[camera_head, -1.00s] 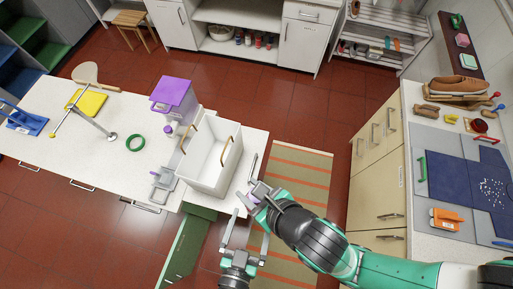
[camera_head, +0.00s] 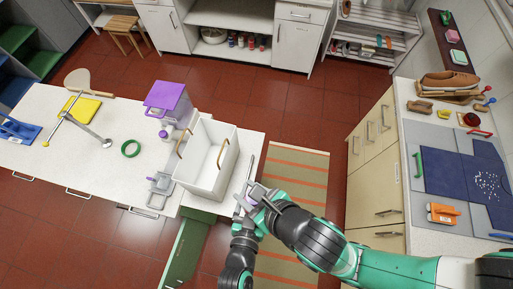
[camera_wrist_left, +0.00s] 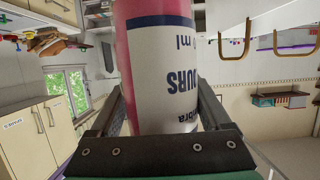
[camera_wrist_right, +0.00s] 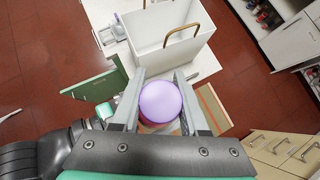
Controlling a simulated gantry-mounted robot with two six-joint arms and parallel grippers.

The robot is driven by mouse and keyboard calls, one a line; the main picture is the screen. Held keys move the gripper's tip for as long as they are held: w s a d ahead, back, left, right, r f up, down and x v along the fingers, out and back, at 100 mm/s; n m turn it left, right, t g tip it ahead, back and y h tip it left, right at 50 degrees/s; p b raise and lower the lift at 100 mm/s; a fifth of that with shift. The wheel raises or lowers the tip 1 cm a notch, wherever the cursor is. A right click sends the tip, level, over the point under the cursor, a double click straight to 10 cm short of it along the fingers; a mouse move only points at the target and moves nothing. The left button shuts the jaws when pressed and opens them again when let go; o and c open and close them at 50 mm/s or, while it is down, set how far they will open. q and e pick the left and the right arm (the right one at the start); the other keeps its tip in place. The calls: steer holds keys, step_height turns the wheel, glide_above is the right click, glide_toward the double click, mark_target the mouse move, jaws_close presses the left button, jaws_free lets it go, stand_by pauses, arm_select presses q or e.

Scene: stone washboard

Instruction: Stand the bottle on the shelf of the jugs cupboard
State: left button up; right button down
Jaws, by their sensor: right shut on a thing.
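The bottle shows close up in the left wrist view (camera_wrist_left: 165,70), with a pink and white body, a dark blue band and upside-down lettering. Its round purple cap (camera_wrist_right: 160,101) shows in the right wrist view. My right gripper (camera_head: 247,198) is shut on the bottle, holding it above the floor beside the white box. My left gripper (camera_wrist_left: 160,105) has its fingers spread on either side of the bottle, with a wider gap than the right gripper's. In the head view it is close below the right gripper and partly hidden. I cannot tell which cupboard is the jugs cupboard.
A white box with brown handles (camera_head: 205,160) stands on the counter's right end. An open green door (camera_head: 187,250) hangs below it. Cream cupboards (camera_head: 372,165) stand at the right. A striped rug (camera_head: 292,185) lies on the red floor between them.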

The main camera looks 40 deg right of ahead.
arm_select(q)
jaws_close()
arm_select(e)
steer(key=shift+c, duration=1.7)
jaws_free()
steer(key=shift+r, duration=0.1)
